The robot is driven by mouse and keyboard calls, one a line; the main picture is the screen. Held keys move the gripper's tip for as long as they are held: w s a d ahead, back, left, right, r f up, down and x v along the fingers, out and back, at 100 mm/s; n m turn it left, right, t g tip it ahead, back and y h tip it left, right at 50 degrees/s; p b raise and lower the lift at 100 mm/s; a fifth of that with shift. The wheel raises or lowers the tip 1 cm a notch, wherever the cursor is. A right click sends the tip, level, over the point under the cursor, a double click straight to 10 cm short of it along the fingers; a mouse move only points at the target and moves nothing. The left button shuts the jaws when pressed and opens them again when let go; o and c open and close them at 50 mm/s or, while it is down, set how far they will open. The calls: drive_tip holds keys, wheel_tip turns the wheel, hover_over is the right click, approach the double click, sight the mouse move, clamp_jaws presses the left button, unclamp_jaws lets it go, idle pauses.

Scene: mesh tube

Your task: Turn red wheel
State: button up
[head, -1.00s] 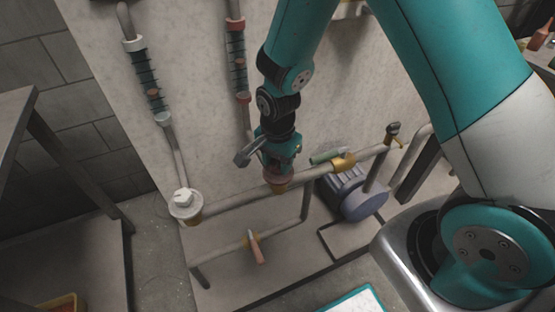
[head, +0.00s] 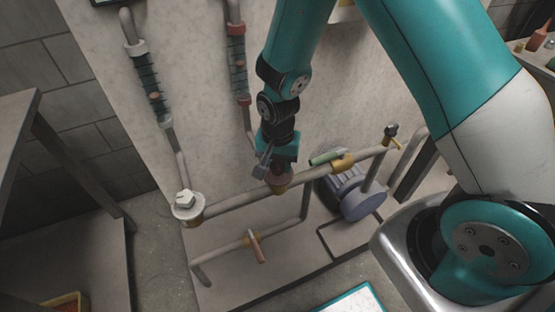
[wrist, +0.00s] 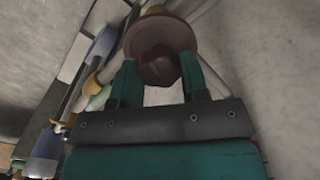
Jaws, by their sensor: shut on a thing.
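The red wheel (wrist: 162,38) is a dull red-brown round handle with a raised grip in its middle. In the wrist view its raised grip sits between the two teal fingers of my gripper (wrist: 159,76), which are shut on it. In the head view my gripper (head: 279,174) points down at the pipe valve from above. Only a small reddish-brown part of the wheel (head: 278,185) shows below it there; the rest is hidden by the gripper.
The wheel sits on a horizontal pipe (head: 235,202). A white knob (head: 186,203) is at its left end, a green-handled valve (head: 327,157) to the right. An orange lever (head: 258,248) is on the lower pipe. A blue-grey motor (head: 360,195) stands behind at right.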

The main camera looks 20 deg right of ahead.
sight(278, 165)
drive_tip(key=shift+n, duration=0.5)
drive_tip(key=o, duration=0.9)
drive_tip(key=shift+o, duration=0.2)
wheel_tip(278, 165, up, 18)
drive_tip(key=p, duration=0.2)
drive_tip(key=shift+f, duration=0.25)
